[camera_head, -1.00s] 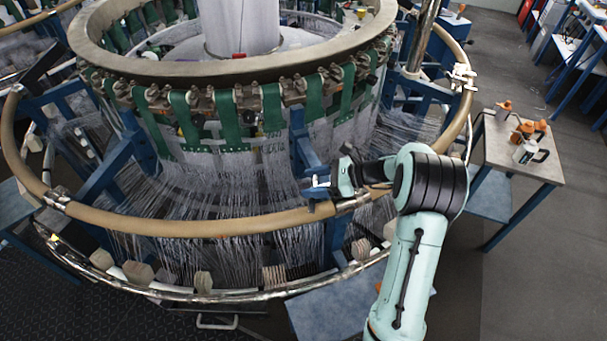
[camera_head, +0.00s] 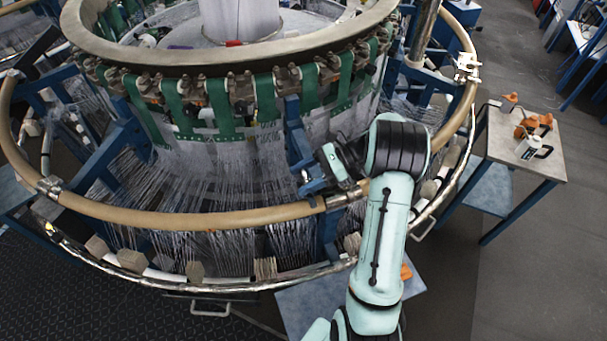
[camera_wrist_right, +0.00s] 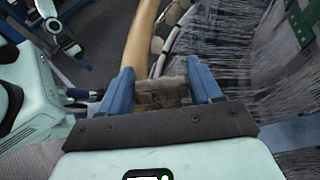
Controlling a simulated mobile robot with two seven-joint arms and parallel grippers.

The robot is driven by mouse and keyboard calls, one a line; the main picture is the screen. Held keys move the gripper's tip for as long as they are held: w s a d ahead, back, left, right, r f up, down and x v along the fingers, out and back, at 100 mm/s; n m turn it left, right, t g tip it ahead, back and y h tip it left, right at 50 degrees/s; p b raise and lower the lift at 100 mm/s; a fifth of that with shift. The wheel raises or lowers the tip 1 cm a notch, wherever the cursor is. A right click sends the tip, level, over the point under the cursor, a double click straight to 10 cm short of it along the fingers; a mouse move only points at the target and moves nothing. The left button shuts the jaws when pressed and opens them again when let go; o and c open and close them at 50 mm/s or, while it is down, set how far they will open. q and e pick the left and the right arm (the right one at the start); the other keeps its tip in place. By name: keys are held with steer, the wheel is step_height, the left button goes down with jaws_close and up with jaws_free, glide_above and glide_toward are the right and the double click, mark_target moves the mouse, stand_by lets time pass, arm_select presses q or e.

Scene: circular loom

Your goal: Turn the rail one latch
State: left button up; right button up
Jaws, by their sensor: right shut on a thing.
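The rail (camera_head: 200,219) is a tan ring running around the loom below its upper frame, with metal latches along it. One latch (camera_head: 50,187) shows at the left and another (camera_head: 467,68) at the right. My right gripper (camera_head: 318,186) is at the front right stretch of the rail, beside a metal joint (camera_head: 345,197). In the right wrist view its two blue fingers (camera_wrist_right: 160,88) straddle this metal joint (camera_wrist_right: 163,93) and are shut on the rail. The hand partly hides the joint. My left gripper is not seen.
White threads (camera_head: 225,180) hang inside the rail. A metal lower rim (camera_head: 160,283) with wooden blocks runs below it. Dark floor is clear at the lower right.

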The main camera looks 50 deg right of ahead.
stand_by(0.3)
steer(key=o, duration=1.4)
steer(key=shift+o, duration=0.2)
steer(key=v, duration=1.3)
steer(key=shift+d+r, duration=0.1)
steer(key=shift+r, duration=0.05)
